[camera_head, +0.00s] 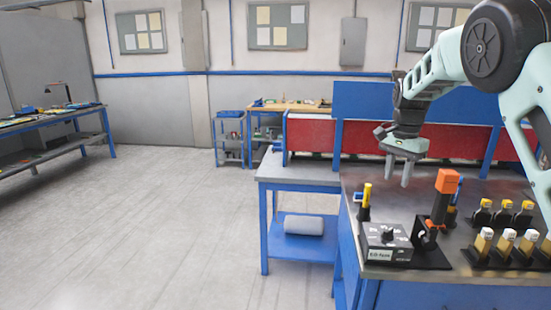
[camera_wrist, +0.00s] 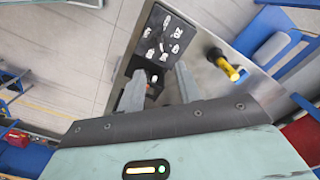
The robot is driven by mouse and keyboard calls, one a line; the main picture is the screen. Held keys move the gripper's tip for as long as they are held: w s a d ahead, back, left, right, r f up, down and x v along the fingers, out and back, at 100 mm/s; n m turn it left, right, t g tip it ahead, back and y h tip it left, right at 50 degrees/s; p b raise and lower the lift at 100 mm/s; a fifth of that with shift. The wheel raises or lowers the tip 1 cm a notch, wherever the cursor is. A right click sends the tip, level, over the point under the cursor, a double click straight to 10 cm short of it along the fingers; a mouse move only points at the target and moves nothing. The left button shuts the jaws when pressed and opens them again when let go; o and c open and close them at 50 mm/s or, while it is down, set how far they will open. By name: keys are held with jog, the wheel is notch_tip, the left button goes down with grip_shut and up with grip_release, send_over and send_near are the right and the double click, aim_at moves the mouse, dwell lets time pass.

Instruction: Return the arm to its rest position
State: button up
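My arm reaches in from the upper right of the head view. My gripper (camera_head: 397,182) hangs fingers down above the steel-topped workbench (camera_head: 345,182), clear of everything on it. Its two fingers are apart with nothing between them. In the wrist view my gripper (camera_wrist: 158,80) also shows open, with a gap between the grey fingers. In the head view this control box (camera_head: 386,243), with a knob on top, stands at the bench's front left, below my gripper.
An orange-and-black tool (camera_head: 440,205) stands upright right of the box. A yellow-handled tool (camera_head: 366,197) stands behind it. Several dark holders with yellow-topped pieces (camera_head: 505,245) fill the right side. A blue-framed red panel (camera_head: 365,138) bounds the back. The floor (camera_head: 170,220) at left is clear.

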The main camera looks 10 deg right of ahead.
jog(key=s+a+n+y, duration=0.1)
jog(key=s+a+n, duration=0.5)
jog(key=a, duration=0.5)
jog(key=s+a+n+y, duration=0.1)
jog(key=s+a+n, duration=0.3)
jog(key=s+a, duration=0.6)
jog(key=s+a+f+n, duration=0.1)
jog(key=s+a+n, duration=0.1)
jog(key=s, duration=0.5)
jog(key=s+a+f+n+h, duration=0.1)
jog(key=s+a+f+n, duration=0.1)
jog(key=s+n, duration=0.3)
jog(key=s+a+f+n, duration=0.2)
jog(key=s+n, duration=0.1)
jog(key=s, duration=0.8)
jog(key=shift+a+n, duration=0.35)
jog(key=shift+n, duration=0.05)
